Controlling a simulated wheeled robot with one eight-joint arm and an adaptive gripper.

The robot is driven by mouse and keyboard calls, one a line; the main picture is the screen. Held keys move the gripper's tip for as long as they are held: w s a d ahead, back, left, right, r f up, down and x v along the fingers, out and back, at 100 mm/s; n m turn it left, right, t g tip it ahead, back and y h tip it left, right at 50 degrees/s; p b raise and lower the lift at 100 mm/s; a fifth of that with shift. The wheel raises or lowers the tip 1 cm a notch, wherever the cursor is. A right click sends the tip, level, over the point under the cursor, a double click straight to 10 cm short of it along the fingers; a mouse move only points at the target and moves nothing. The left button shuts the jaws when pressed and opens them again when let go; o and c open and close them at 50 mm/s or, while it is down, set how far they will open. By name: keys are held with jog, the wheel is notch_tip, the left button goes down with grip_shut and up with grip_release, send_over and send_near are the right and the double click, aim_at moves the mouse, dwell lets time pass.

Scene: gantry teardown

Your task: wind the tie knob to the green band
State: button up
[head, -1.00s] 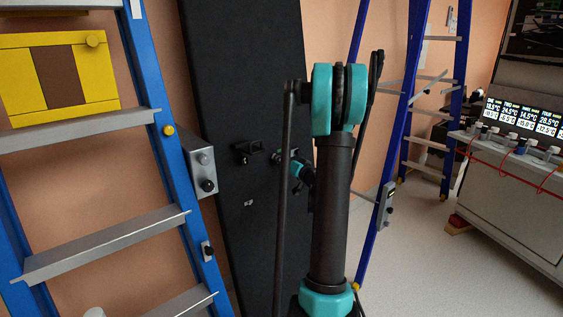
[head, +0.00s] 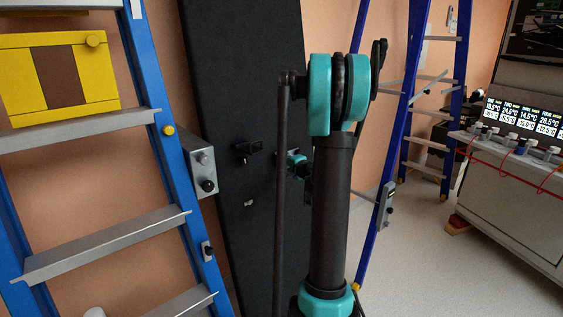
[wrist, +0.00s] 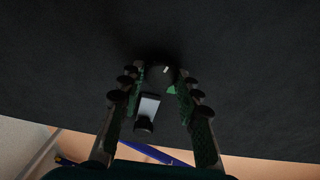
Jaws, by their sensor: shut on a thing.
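The tie knob (wrist: 158,75) is a dark round knob on the black panel in the wrist view, with a small white mark on its face. My gripper (wrist: 161,73) is shut on it, one finger on each side. A small bright green patch (wrist: 171,90) shows at the knob's lower right edge; I take it for the green band, but its extent is hidden by shadow and the right finger.
A grey plate with a dark round end (wrist: 147,112) lies just below the knob between my fingers. In the head view a black bracket (head: 247,152) juts from the dark panel (head: 245,80). A blue ladder (head: 165,130) with a grey box (head: 202,168) stands left.

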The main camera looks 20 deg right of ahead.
jog(key=m+g, duration=0.1)
jog(key=m, duration=0.5)
jog(key=m+g, duration=0.1)
jog(key=m, duration=0.4)
jog(key=shift+m+y, duration=0.4)
jog(key=m+g+y, duration=0.1)
jog(key=m, duration=0.4)
jog(key=shift+m, duration=0.3)
jog(key=m+y, duration=0.1)
jog(key=m, duration=0.4)
jog(key=shift+m+y, duration=0.3)
jog(key=shift+y, duration=0.1)
jog(key=o, duration=1.2)
jog(key=shift+c, duration=0.2)
